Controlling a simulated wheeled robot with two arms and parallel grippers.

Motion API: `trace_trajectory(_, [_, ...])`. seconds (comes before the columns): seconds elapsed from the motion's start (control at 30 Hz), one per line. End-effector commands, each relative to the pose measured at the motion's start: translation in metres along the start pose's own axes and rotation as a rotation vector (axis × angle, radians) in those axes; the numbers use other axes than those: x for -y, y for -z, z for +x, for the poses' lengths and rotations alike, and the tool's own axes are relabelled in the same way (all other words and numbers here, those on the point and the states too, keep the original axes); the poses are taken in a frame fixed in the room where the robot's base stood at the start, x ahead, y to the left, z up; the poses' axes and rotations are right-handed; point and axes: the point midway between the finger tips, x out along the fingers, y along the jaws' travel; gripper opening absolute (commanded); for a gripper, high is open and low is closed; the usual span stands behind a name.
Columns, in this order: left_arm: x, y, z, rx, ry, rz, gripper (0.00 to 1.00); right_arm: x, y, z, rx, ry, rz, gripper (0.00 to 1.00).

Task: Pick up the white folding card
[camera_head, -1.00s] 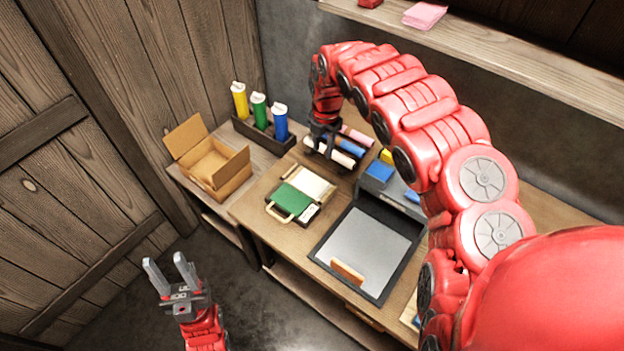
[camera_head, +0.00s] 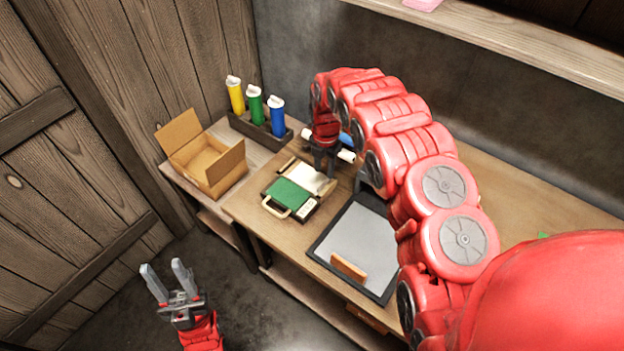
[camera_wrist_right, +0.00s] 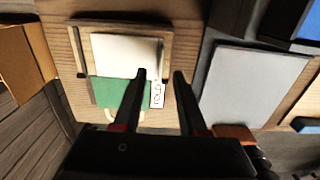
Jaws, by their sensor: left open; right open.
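A white card (camera_head: 306,178) lies on a small tool with a green pad (camera_head: 288,194) and a pale handle, on the wooden table. In the right wrist view the white card (camera_wrist_right: 122,55) is a flat sheet behind the green pad (camera_wrist_right: 118,92), inside a dark-edged frame. A small printed white tag (camera_wrist_right: 157,94) sits beside the pad. My right gripper (camera_head: 322,172) is open and empty above the card's right side; its fingertips (camera_wrist_right: 160,74) show over the frame's right edge. My left gripper (camera_head: 168,276) is open and empty, low and in front of the tables.
A grey tray (camera_head: 358,245) with an orange-brown block stands right of the green pad. An open cardboard box (camera_head: 205,160) is at the left. Yellow, green and blue tubes (camera_head: 255,106) stand in a dark holder behind. White and blue rolls (camera_head: 346,155) lie behind my right gripper.

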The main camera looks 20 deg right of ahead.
Motion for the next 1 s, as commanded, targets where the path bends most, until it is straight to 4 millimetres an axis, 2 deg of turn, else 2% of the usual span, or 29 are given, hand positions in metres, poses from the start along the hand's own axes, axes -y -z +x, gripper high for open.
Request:
trace_trajectory(0.27, [0.001, 0.004, 0.024, 0.0, 0.0, 0.0, 0.43, 0.001, 0.004, 0.022, -0.001, -0.001, 0.0, 0.41])
trace_trajectory(0.33, [0.001, 0.004, 0.025, 0.0, 0.0, 0.0, 0.43, 0.002, 0.005, 0.034, -0.004, 0.0, 0.001, 0.41])
trace_trajectory(0.5, [0.002, 0.005, 0.029, 0.0, 0.0, 0.0, 0.43, 0.002, 0.005, 0.048, -0.003, 0.001, -0.001, 0.41])
trace_trajectory(0.73, [0.001, 0.005, 0.029, 0.0, 0.0, 0.0, 0.43, 0.002, 0.004, 0.05, -0.001, 0.001, 0.0, 0.41])
trace_trajectory(0.77, [0.001, 0.005, 0.029, 0.0, 0.0, 0.0, 0.43, 0.002, 0.004, 0.05, -0.001, 0.001, 0.0, 0.39])
trace_trajectory(0.9, [0.001, 0.005, 0.029, 0.0, 0.0, 0.0, 0.43, 0.002, 0.004, 0.049, -0.001, 0.0, 0.0, 0.14])
trace_trajectory(1.0, [0.001, 0.005, 0.029, 0.0, 0.0, 0.0, 0.43, 0.002, 0.004, 0.049, -0.001, 0.0, 0.0, 0.0])
